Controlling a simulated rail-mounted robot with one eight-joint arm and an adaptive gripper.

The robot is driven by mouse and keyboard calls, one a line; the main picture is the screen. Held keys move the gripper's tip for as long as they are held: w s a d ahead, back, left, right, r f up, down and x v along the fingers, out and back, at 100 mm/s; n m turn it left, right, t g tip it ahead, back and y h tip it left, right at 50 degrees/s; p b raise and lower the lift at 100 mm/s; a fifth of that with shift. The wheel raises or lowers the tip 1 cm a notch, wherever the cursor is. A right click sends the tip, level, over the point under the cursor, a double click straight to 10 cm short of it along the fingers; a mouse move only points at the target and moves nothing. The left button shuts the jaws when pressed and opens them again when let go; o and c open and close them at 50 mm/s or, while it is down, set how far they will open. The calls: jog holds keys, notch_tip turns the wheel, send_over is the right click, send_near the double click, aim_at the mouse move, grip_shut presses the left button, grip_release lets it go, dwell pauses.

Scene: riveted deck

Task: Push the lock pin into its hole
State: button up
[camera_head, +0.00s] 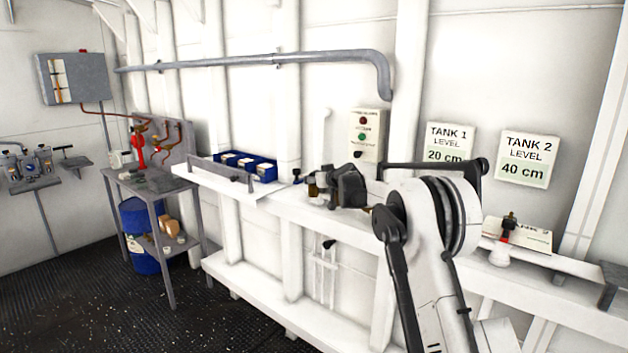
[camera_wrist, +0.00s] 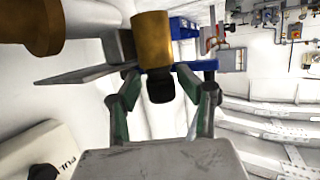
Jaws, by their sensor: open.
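In the wrist view, my gripper (camera_wrist: 158,68) is open, with its fingers spread on either side of a brass cylinder (camera_wrist: 151,38) that has a black end (camera_wrist: 161,88). I cannot tell whether a finger touches it. This may be the lock pin; its hole is not visible. A larger brass round part (camera_wrist: 30,24) is at the upper left of that view. In the head view, my gripper (camera_head: 324,184) is at the white wall ledge, next to a small brass part (camera_head: 313,189); the arm hides part of the area.
A control panel (camera_head: 366,134) is on the wall just above my gripper. A blue bin rack (camera_head: 245,165) stands on the ledge to the left. A black knob (camera_wrist: 43,172) is on a labelled plate (camera_wrist: 38,150) at the lower left. A grey pipe (camera_head: 250,62) runs above.

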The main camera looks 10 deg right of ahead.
jog(key=shift+s, duration=0.1)
jog(key=v, duration=1.2)
jog(key=shift+a, duration=0.1)
jog(key=s+a+r+g, duration=0.1)
jog(key=s+a+r, duration=0.1)
jog(key=s, duration=0.8)
jog(key=s+a+r+g+h, duration=0.1)
jog(key=s+a+r+g, duration=0.1)
jog(key=s, duration=0.8)
jog(key=s+a+r+g, duration=0.1)
jog(key=s+a+r, duration=0.15)
jog(key=s, duration=0.85)
jog(key=s+d+f+m+g+h, duration=0.1)
jog(key=s+f, duration=0.3)
jog(key=s, duration=0.6)
jog(key=s+d+f+m+g+h, duration=0.1)
jog(key=s+f, duration=0.4)
jog(key=s, duration=0.5)
jog(key=s+f+m+h, duration=0.1)
jog(key=s+f, duration=0.3)
jog(key=s, duration=0.7)
jog(key=shift+d+f+m+g+h, duration=0.3)
jog(key=shift+d+f+g+h, duration=0.05)
jog(key=shift+d+g+h, duration=0.05)
